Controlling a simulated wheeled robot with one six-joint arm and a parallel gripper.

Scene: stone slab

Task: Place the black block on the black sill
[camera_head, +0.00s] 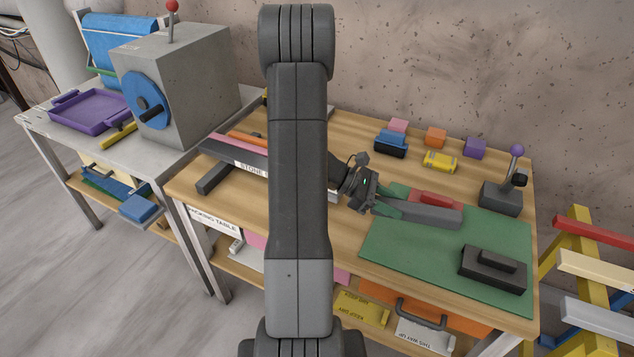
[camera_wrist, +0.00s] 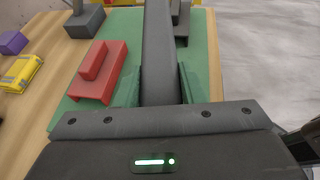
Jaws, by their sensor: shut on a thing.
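My gripper (camera_head: 388,207) is shut on one end of a long dark grey-black block (camera_head: 432,214). In the wrist view my gripper's green fingers (camera_wrist: 160,92) press both sides of the block (camera_wrist: 160,45), which points straight away from the wrist. The block is over the green mat, in front of a red stepped piece; I cannot tell its height above the mat. The black sill (camera_head: 493,275), a wide base with a narrower raised part, sits at the mat's front right. In the wrist view the sill (camera_wrist: 182,32) is partly hidden behind the block.
The red stepped piece (camera_wrist: 98,75) stands on the green mat (camera_head: 400,250). A joystick box (camera_head: 500,198) is at the mat's back right. Small coloured blocks (camera_head: 440,161) are along the table's back. A rack with long bars (camera_head: 215,177) is at left. The mat's front middle is clear.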

